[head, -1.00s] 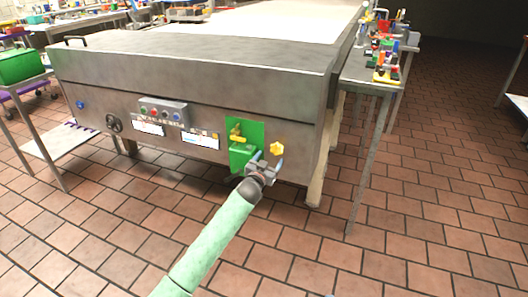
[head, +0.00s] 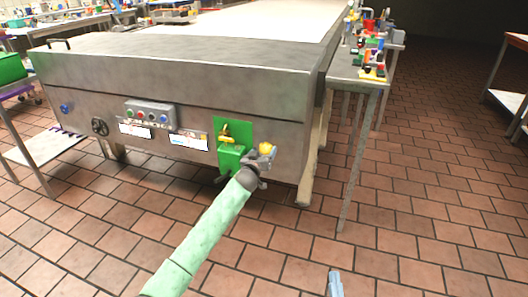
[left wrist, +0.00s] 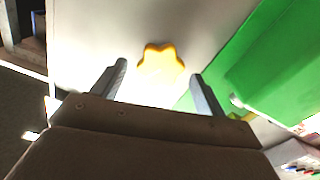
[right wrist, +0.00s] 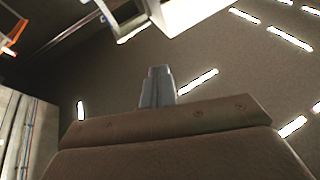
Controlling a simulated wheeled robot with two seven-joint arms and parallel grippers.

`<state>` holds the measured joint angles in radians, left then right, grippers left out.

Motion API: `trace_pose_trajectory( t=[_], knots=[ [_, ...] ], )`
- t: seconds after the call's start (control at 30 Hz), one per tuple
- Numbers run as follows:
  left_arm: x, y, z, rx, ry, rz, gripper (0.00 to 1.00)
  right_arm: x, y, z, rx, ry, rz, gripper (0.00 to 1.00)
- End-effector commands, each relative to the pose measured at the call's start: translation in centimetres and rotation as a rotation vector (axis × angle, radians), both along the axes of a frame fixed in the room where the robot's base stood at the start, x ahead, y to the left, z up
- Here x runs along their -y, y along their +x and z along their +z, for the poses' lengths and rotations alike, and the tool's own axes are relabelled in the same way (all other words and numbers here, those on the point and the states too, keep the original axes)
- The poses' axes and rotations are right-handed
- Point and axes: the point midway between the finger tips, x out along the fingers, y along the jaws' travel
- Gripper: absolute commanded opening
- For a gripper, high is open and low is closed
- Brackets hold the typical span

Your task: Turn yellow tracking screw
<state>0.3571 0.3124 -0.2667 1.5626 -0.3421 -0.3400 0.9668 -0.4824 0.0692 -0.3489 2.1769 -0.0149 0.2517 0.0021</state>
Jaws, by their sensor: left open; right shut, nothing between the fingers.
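The yellow tracking screw (head: 266,148) is a star-shaped knob on the side panel of the big metal machine. It also shows in the left wrist view (left wrist: 161,66), ahead of my left gripper and between the lines of its two fingers. My left gripper (head: 263,158) is open in front of the screw, partly covering it in the head view; its separated fingers show in the left wrist view (left wrist: 160,85). Contact with the screw cannot be told. My right gripper (right wrist: 158,75) is shut and empty, away from the machine; its tip shows at the head view's bottom edge (head: 334,284).
A green plate with a yellow valve (head: 227,135) sits just left of the screw, close to my left gripper. A control box (head: 150,115) and black handwheel (head: 100,127) are further left. A cluttered side table (head: 350,75) stands right.

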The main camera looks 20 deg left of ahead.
Motion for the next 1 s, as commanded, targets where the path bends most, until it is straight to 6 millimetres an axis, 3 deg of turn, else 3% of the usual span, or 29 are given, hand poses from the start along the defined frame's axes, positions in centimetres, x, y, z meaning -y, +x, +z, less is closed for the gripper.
trace_pose_trajectory(
  t=[0.2, 0.5, 0.53, 0.77, 1.0],
  knots=[
    [0.1, 1.3, 0.1, 0.001, -0.001, -0.001, 0.73, 0.1, -0.2, 1.7, 0.053, 0.013, -0.004, 0.0],
    [0.0, 1.5, 0.0, 0.0, -0.001, 0.0, 0.73, 0.2, -0.2, 2.0, 0.062, 0.014, -0.004, 0.0],
    [0.1, 1.5, 0.0, 0.0, -0.001, 0.0, 0.71, 0.2, -0.2, 2.0, 0.062, 0.014, -0.004, 0.0],
    [0.0, 1.5, 0.0, 0.0, -0.001, 0.0, 0.28, 0.2, -0.2, 2.0, 0.061, 0.014, -0.004, 0.0],
    [0.1, 1.5, 0.0, 0.0, 0.01, 0.0, 0.28, 0.1, -0.1, 1.7, 0.046, 0.011, -0.003, 0.0]
  ],
)
